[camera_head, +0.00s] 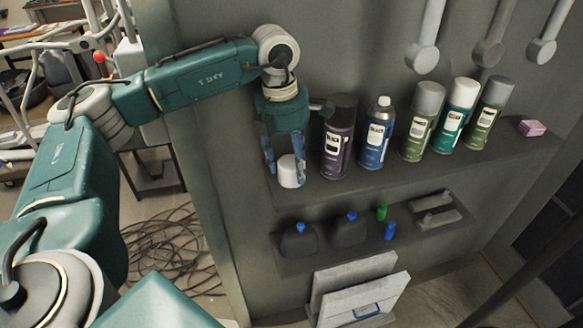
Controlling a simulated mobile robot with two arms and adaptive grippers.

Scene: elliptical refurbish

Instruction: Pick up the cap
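The white cap (290,171) is at the left end of the upper shelf, left of the row of spray cans. My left gripper (286,164) points down over it, with one blue finger on each side of the cap. The cap looks to be standing on the shelf. I cannot tell whether the fingers press on it or only stand around it. My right gripper is not in view.
A dark purple can (338,137) stands close to the right of my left gripper. Capped cans (422,122) and a pink block (532,128) are further right. A lower shelf holds dark bottles (299,240) with blue tops. Grey lamp-like rods (423,55) hang above.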

